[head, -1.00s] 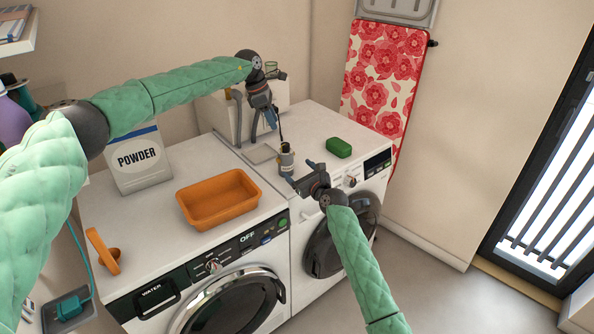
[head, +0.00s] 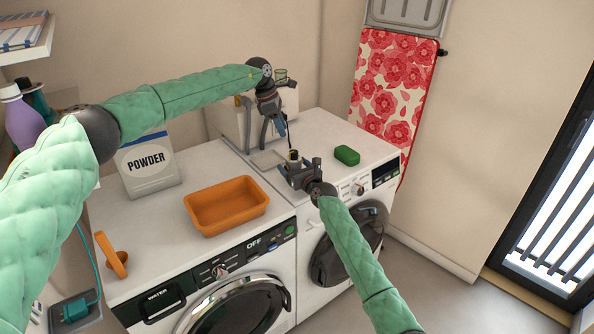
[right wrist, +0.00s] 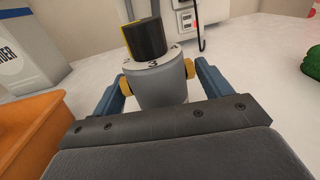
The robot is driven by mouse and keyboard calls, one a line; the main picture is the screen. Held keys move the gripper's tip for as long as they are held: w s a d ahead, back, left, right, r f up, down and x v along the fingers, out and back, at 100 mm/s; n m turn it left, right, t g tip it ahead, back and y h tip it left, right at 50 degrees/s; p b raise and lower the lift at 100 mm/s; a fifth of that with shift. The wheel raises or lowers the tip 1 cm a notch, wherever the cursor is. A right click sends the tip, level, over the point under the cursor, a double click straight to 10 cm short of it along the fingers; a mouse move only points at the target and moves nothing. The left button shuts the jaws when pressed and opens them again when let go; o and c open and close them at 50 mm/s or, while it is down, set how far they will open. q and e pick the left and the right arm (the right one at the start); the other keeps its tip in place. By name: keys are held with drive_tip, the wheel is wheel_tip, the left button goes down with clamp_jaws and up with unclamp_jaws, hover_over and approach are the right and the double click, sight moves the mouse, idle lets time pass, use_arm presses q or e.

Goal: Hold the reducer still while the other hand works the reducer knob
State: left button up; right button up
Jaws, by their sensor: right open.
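The reducer is a grey cylinder with brass side ports and a white numbered dial; its body (right wrist: 162,88) shows in the right wrist view. The black reducer knob (right wrist: 147,38) with a yellow stripe sits on top, and it also shows in the head view (head: 293,155). My right gripper (head: 296,172) is open, with its blue fingers on either side of the reducer, close to the brass ports. I cannot tell whether they touch. My left gripper (head: 274,136) points down above and behind the reducer, its fingers apart and empty.
An orange tray (head: 227,205) and a powder box (head: 148,165) stand on the left washer. A pale box (head: 230,122) stands behind, near my left gripper. A thin black hook (right wrist: 202,30) hangs behind the reducer.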

drive_tip(key=shift+w+a, duration=0.1)
drive_tip(key=shift+c, duration=0.3)
drive_tip(key=c, duration=1.1)
use_arm(q)
drive_tip(key=shift+o, duration=1.5)
drive_tip(key=shift+d+f, duration=0.3)
drive_tip(key=shift+d, duration=0.15)
drive_tip(key=w+d+r+m+t+h, duration=0.1)
drive_tip(key=d+r+h, duration=0.35)
drive_tip(key=d, duration=0.25)
drive_tip(key=w+d+r+h, duration=0.1)
drive_tip(key=d+r+h, duration=0.2)
drive_tip(key=d+h, duration=0.35)
drive_tip(key=n+h, duration=0.1)
hover_over(299, 158)
drive_tip(key=w+a, duration=0.1)
drive_tip(key=w, duration=0.1)
wheel_tip(299, 158, down, 9)
drive_tip(key=s+a+f+n+h, duration=0.1)
drive_tip(key=s+a+f+h, duration=0.15)
drive_tip(key=a+f, duration=0.7)
drive_tip(key=shift+t+y, duration=0.25)
drive_tip(key=shift+t, duration=0.05)
drive_tip(key=d, duration=0.7)
drive_tip(key=d+r, duration=0.1)
drive_tip(key=d, duration=0.2)
drive_tip(key=shift+w+d, duration=0.25)
drive_tip(key=shift+w, duration=0.05)
